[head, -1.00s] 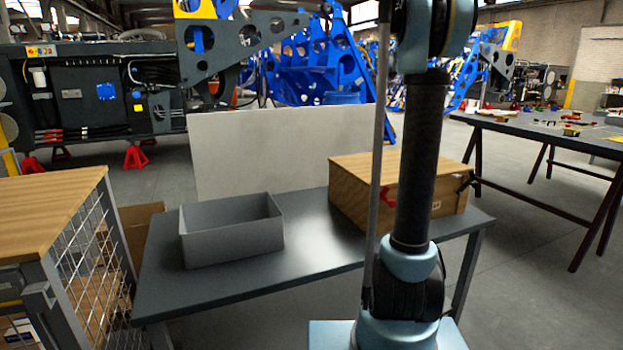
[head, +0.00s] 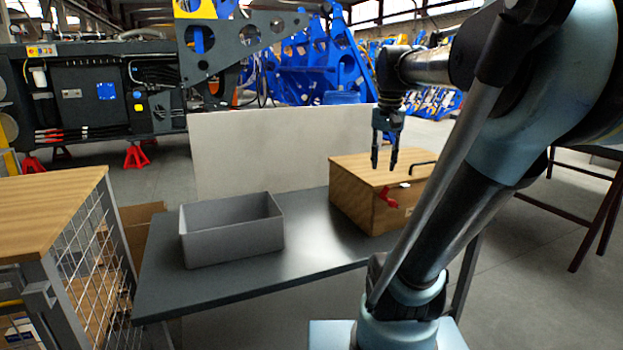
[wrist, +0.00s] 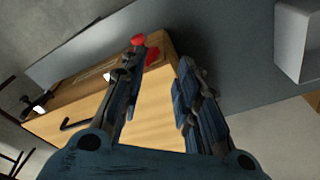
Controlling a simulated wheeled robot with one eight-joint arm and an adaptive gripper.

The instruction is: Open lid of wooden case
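The wooden case (head: 350,200) stands on the right part of the dark table, with its lid (head: 350,166) down. A red latch (head: 388,198) is on its front, and a black handle (head: 421,165) shows at its right side. My gripper (head: 384,165) points down over the lid, with its fingers apart and nothing between them. In the wrist view the case (wrist: 155,115) shows between and beyond the open fingers (wrist: 160,63). The red latch (wrist: 138,41) shows close to the left fingertip there. I cannot tell whether the fingers touch the case.
A grey open bin (head: 232,238) stands on the left part of the table (head: 300,255). A pale panel (head: 270,150) stands behind the table. A wood-topped mesh cage (head: 50,190) is at the left. The table between bin and case is clear.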

